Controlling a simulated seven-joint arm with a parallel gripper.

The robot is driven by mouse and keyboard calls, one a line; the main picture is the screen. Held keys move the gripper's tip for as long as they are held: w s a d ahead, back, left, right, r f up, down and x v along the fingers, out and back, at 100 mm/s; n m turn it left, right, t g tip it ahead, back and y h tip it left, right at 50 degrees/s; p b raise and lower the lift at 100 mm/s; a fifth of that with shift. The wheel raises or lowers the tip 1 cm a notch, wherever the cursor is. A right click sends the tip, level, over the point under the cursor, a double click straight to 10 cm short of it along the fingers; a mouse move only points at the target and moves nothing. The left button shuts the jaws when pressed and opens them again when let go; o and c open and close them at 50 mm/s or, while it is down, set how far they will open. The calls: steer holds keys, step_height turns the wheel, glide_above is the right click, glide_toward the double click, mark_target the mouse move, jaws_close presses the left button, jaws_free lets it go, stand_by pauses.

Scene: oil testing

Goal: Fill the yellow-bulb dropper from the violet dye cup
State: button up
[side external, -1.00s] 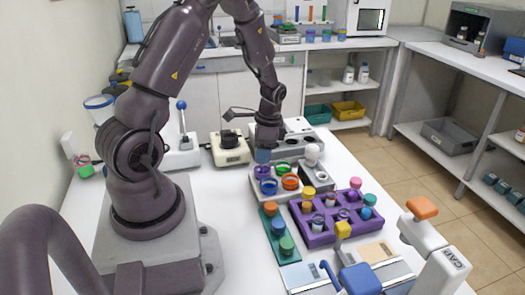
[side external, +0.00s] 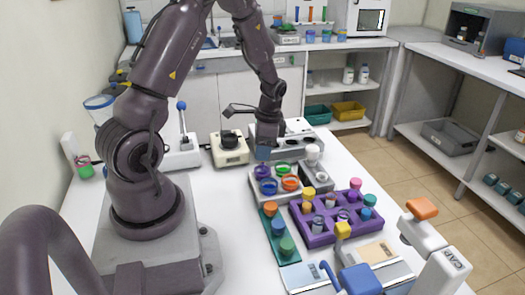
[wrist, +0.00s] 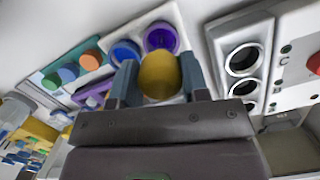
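My gripper (wrist: 160,85) has its blue fingers on both sides of the yellow bulb (wrist: 158,77) in the wrist view, holding the dropper. The bulb hides the dropper's tip. The violet dye cup (wrist: 160,38) shows just beyond the bulb, in the pale cup tray. In the side view my gripper (side external: 263,153) points down above the violet cup (side external: 262,171), at the tray's far left corner. The fingers hide the bulb there, and I cannot tell whether the tip is inside the cup.
Blue (side external: 268,186), orange (side external: 290,183) and green (side external: 283,168) cups share the tray. A purple rack (side external: 318,238) and a green strip with coloured caps (side external: 270,240) lie in front.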

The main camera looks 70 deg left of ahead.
steer(key=shift+r, duration=2.3)
